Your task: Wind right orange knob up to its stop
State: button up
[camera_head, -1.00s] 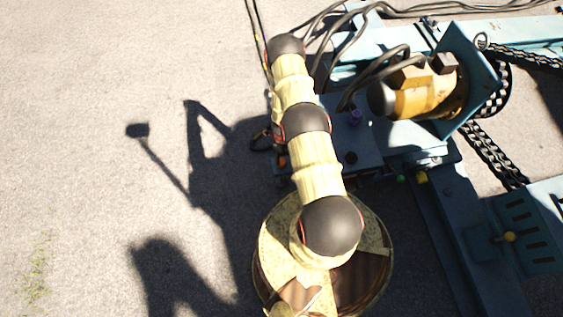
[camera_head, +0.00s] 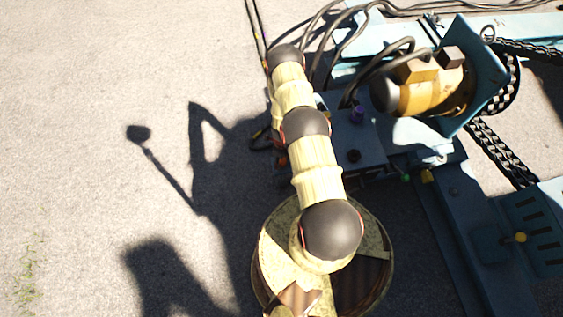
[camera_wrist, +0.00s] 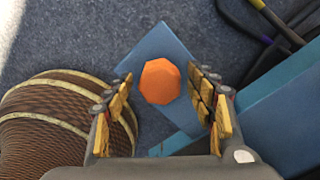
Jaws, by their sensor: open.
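The orange knob (camera_wrist: 160,81) is faceted and sits on a blue plate (camera_wrist: 165,45) in the wrist view. My gripper (camera_wrist: 160,98) is open, with its yellow-padded fingers on either side of the knob. A gap shows between the knob and each finger, wider on the left. I cannot tell how deep the fingers reach beside it. In the head view my arm hides most of the area around the knob, and the gripper does not show there.
Black cables (camera_wrist: 270,20) lie near the gripper's right side. Chains (camera_head: 500,150) run at the right. Open pavement (camera_head: 80,100) lies to the left.

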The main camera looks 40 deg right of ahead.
jog(key=c, duration=0.3)
jog(key=c, duration=0.8)
